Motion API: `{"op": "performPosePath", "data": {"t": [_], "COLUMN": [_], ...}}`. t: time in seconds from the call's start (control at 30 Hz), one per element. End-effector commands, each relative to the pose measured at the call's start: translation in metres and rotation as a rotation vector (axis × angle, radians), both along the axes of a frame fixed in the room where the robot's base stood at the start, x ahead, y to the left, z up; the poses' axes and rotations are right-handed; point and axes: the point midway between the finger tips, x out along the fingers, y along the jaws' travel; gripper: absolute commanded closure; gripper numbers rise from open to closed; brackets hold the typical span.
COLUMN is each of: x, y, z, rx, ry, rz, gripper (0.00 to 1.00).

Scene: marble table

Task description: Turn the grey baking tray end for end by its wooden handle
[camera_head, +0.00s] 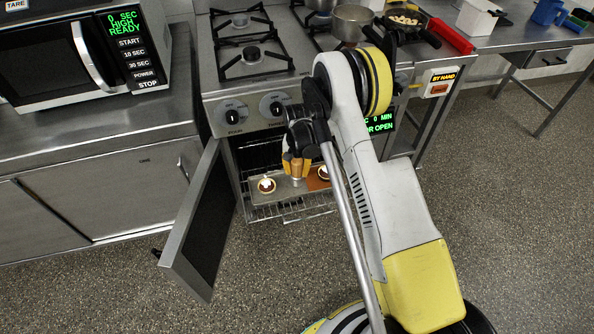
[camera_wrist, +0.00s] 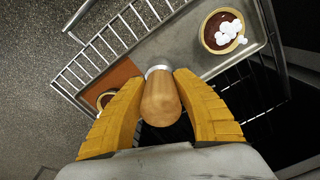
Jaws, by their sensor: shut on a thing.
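The grey baking tray (camera_wrist: 185,50) lies on the pulled-out wire rack of the open oven; in the head view its bare part (camera_head: 283,188) shows below my gripper. Its wooden handle (camera_wrist: 160,100) stands between my yellow fingers, with a metal collar at its far end. My gripper (camera_wrist: 160,85) is shut on this handle; it also shows in the head view (camera_head: 296,168). One tart with white blobs (camera_wrist: 222,30) sits on the tray; it is at left in the head view (camera_head: 267,185). A second tart (camera_head: 324,173) sits on the brown-orange part at right, mostly hidden by my finger in the wrist view.
The oven door (camera_head: 203,225) hangs open at left, close beside the rack (camera_head: 290,209). The stove front with knobs (camera_head: 252,112) is above the opening. The floor (camera_head: 120,285) in front is clear.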

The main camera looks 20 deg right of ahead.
Motion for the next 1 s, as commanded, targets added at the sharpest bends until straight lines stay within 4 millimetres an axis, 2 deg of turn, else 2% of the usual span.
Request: {"op": "performPosePath", "data": {"t": [0.5,0.8,1.0], "x": [0.000,0.000,0.000], "y": [0.000,0.000,0.001], "z": [0.017,0.018,0.018], "rx": [0.000,0.000,0.000], "ry": [0.000,0.000,0.000], "rz": [0.000,-0.001,-0.133], "gripper": [1.00,1.00,1.00]}}
